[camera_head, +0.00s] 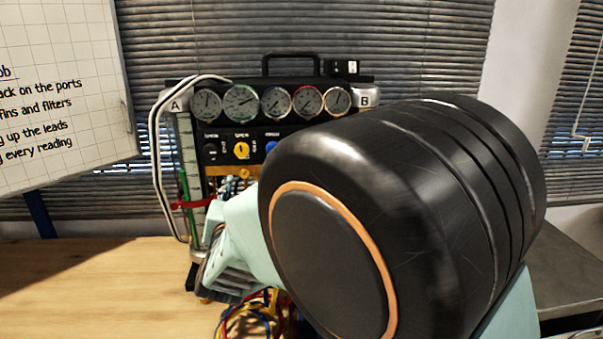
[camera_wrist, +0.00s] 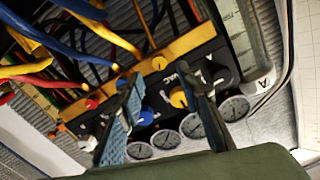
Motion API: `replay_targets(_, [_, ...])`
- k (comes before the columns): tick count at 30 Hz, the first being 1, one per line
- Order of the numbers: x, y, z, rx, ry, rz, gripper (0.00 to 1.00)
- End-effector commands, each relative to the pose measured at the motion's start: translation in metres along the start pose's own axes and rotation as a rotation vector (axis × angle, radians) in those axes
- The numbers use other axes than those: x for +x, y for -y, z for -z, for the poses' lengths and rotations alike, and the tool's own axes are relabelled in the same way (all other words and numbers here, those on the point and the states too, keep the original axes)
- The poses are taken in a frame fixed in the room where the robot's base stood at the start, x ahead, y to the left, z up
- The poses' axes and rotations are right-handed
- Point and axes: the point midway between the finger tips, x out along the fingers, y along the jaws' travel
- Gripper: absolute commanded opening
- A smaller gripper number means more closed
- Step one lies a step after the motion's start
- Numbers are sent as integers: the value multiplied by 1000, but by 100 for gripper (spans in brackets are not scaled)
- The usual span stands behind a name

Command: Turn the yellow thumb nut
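The yellow thumb nut (camera_head: 241,150) is a round yellow knob on the black front panel of the gauge rig, below the row of gauges. In the wrist view the yellow thumb nut (camera_wrist: 178,98) shows between the two fingers, close to the right one. My gripper (camera_wrist: 160,72) is open, its fingers spread in front of the panel. I see no clear contact with the nut. In the head view my dark wrist covers the rig's lower right, and the fingertips cannot be made out.
A black knob (camera_wrist: 222,77) and a blue knob (camera_wrist: 145,117) flank the nut. Several gauges (camera_head: 240,100) sit above. A brass manifold (camera_wrist: 185,44) with coloured hoses (camera_wrist: 95,40) lies below the knobs. A pale tube and handle (camera_head: 157,150) stand at left. The wooden bench (camera_head: 90,285) is clear at left.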

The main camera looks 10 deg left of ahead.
Motion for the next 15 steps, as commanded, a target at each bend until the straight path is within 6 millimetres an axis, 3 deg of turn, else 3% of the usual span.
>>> replay_targets(6, [37,0,1,0,-1,-2,32])
replay_targets(15, [54,-1,1,2,-1,-1,32])
